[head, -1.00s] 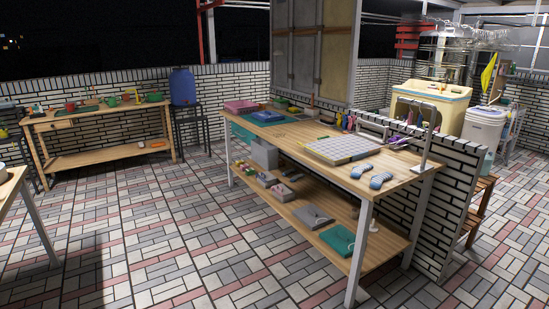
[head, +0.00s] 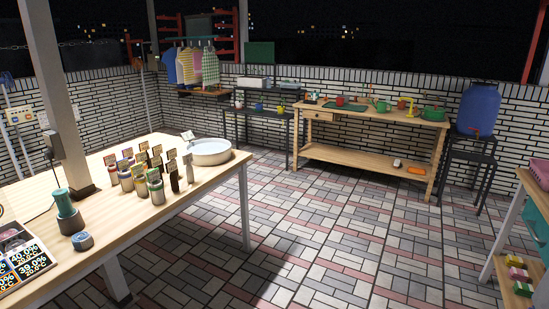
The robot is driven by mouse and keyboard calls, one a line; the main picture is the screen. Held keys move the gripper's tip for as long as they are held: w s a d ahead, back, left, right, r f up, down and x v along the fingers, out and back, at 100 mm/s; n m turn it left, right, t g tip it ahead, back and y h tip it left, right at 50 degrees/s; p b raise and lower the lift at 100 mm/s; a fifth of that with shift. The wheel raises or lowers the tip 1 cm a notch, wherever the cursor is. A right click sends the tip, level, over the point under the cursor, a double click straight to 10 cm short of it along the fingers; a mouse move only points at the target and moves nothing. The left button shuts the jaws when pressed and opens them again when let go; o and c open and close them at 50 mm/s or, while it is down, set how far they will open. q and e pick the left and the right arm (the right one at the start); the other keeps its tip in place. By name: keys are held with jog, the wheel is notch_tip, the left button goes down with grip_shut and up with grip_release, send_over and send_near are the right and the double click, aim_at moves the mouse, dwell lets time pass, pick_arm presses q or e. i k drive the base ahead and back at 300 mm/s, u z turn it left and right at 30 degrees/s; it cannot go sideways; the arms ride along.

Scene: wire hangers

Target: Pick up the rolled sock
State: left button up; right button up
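I cannot make out a rolled sock for certain in this view. A small round blue-grey thing (head: 82,241) lies on the near left wooden table (head: 200,196), beside a green-topped cylinder (head: 66,208); it is too small to tell what it is. Neither of my grippers is in view.
Several labelled jars (head: 140,184) and a white basin (head: 209,152) stand on the near table. Clothes (head: 197,64) hang at the back left. A wooden bench (head: 375,112) and a blue water barrel (head: 478,107) stand at the back. The tiled floor (head: 310,235) between is clear.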

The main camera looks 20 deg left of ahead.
aim_at(81, 240)
jog(key=u, duration=1.4)
jog(key=i, duration=1.35)
jog(key=u, duration=0.85)
